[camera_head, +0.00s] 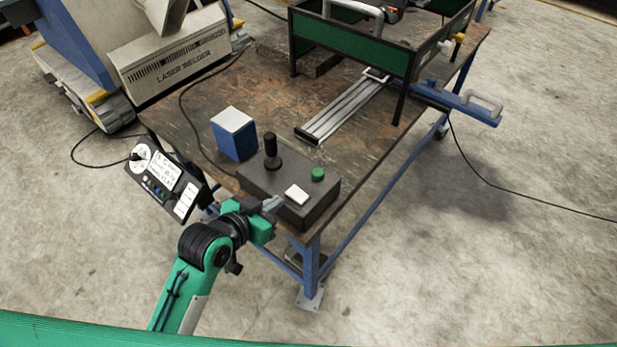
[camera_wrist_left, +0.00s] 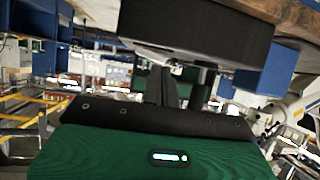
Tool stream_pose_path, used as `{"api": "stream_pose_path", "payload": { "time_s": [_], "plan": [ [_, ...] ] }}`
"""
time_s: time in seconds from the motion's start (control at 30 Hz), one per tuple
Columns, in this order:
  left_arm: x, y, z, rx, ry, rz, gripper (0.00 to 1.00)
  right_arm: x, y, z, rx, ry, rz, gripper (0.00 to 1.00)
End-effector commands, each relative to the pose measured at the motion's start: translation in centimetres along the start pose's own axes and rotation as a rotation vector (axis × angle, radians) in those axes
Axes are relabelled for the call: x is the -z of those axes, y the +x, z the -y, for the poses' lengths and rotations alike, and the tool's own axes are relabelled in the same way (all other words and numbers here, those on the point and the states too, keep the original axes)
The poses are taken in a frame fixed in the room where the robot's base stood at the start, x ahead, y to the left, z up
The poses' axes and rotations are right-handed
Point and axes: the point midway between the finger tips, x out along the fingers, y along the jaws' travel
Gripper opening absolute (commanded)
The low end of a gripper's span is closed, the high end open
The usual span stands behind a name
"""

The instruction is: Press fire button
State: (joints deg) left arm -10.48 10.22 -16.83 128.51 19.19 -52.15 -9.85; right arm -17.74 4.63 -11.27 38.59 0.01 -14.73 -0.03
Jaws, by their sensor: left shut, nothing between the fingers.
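A dark control box (camera_head: 262,185) sits at the near corner of the worktable. I cannot read which one is the fire button. My left gripper (camera_head: 274,203) is shut and empty at the near side of the box, just left of the white button. In the left wrist view the fingers (camera_wrist_left: 170,88) point towards the box's dark side (camera_wrist_left: 195,28); the buttons are hidden there. Whether the fingers touch the box is unclear. My right gripper is out of view.
A blue block with a white top (camera_head: 234,135) stands behind the box. A slotted metal rail (camera_head: 342,108) and a green-walled frame (camera_head: 345,37) are farther back. The wooden tabletop (camera_head: 205,95) has bare areas.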

Motion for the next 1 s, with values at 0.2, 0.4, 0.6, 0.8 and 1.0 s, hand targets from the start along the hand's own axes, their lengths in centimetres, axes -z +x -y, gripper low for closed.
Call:
{"api": "stream_pose_path", "payload": {
  "time_s": [0.2, 0.4, 0.6, 0.8, 1.0],
  "plan": [
    [6.0, -0.1, -1.3, -0.059, 0.054, -0.176, 0.00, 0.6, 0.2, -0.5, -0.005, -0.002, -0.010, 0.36],
    [7.0, -0.2, -1.6, -0.070, 0.062, -0.209, 0.00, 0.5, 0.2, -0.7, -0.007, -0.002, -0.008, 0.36],
    [7.0, -0.2, -1.6, -0.069, 0.061, -0.207, 0.00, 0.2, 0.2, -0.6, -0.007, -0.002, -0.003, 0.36],
    [7.3, 0.9, -1.6, -0.068, 0.059, -0.206, 0.00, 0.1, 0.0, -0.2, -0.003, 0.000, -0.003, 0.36],
    [8.1, 4.3, -1.9, -0.068, 0.057, -0.207, 0.00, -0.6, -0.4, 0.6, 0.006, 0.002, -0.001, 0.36]
  ]
}}
